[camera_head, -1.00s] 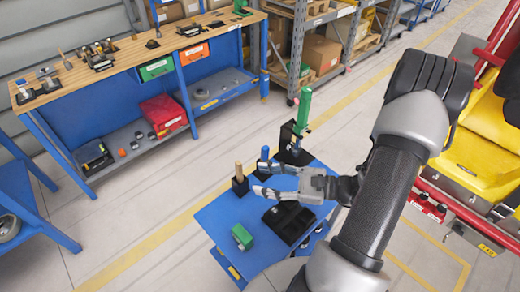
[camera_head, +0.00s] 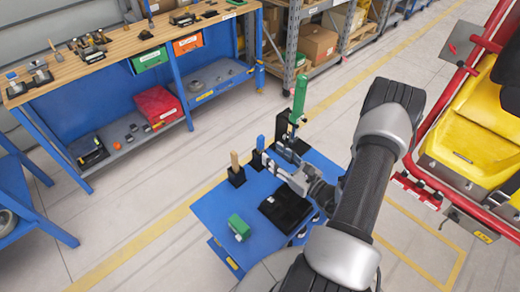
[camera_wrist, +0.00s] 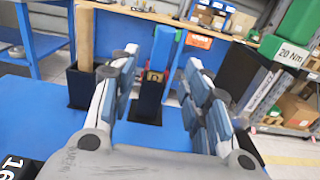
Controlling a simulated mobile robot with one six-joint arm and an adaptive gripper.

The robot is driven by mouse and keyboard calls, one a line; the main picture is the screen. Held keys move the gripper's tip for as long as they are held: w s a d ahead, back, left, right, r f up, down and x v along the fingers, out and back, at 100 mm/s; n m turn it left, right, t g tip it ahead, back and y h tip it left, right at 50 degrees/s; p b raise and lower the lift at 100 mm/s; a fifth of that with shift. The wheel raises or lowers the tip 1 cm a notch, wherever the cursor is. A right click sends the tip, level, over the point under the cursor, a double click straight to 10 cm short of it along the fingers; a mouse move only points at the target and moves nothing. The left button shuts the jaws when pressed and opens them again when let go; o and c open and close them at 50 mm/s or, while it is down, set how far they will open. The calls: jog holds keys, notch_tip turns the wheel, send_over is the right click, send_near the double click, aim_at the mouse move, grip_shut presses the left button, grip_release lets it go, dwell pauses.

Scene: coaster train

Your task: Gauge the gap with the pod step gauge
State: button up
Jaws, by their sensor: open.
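A blue-handled tool (camera_wrist: 162,52) stands upright in a black holder (camera_wrist: 147,98) on the blue tabletop; it also shows in the head view (camera_head: 260,143). A small yellow mark shows low on it. I cannot tell for sure whether it is the pod step gauge. My gripper (camera_wrist: 163,60) is open and empty, its fingers to either side of the blue tool in the wrist view; whether they reach around it is unclear. It also shows in the head view (camera_head: 273,152). The gap is not clearly visible; part of the red and yellow coaster train (camera_head: 465,150) is at right.
A wooden-handled tool (camera_head: 235,162) stands left of the blue one, and a green 20 Nm tool (camera_head: 299,98) to the right, both in black holders. A green block (camera_head: 239,226) and a black tray (camera_head: 285,207) lie nearer. A workbench (camera_head: 120,60) stands behind.

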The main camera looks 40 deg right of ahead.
aim_at(263, 146)
jog(key=w, duration=0.2)
jog(key=w+b, duration=0.1)
jog(key=w, duration=0.2)
jog(key=w+a, duration=0.1)
jog(key=w, duration=0.1)
jog(key=shift+w+r, duration=0.2)
jog(key=shift+r, duration=0.05)
grip_shut()
dwell(0.3)
